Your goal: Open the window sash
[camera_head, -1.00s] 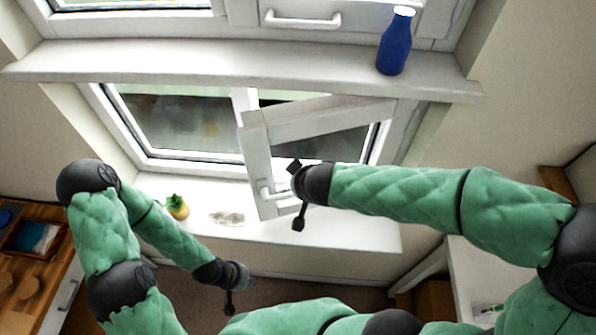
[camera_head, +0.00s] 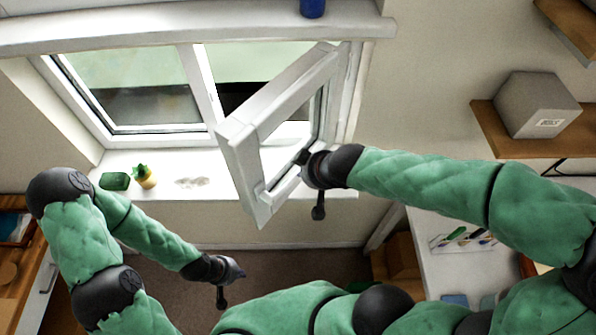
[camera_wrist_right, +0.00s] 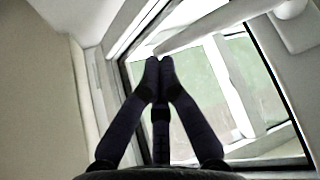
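The white window sash (camera_head: 243,160) stands swung inward at an angle, with a gap between it and the fixed frame (camera_head: 203,85). Its lower free corner juts over the sill. My right gripper (camera_head: 303,157) is at the right side of the sash, close to its frame. In the right wrist view its dark fingertips (camera_wrist_right: 159,70) meet with nothing visible between them, in front of the window. Whether they touch the sash is unclear. My left gripper (camera_head: 238,270) hangs low in front of the wall under the sill, away from the sash; its fingers are too small to read.
The sill (camera_head: 225,188) holds a green item (camera_head: 114,181) and a pineapple-like ornament (camera_head: 144,176). A blue bottle (camera_head: 312,8) stands on the upper ledge (camera_head: 160,28). A grey box (camera_head: 537,104) sits on a right wall shelf (camera_head: 488,125). A white desk (camera_head: 425,240) is at lower right.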

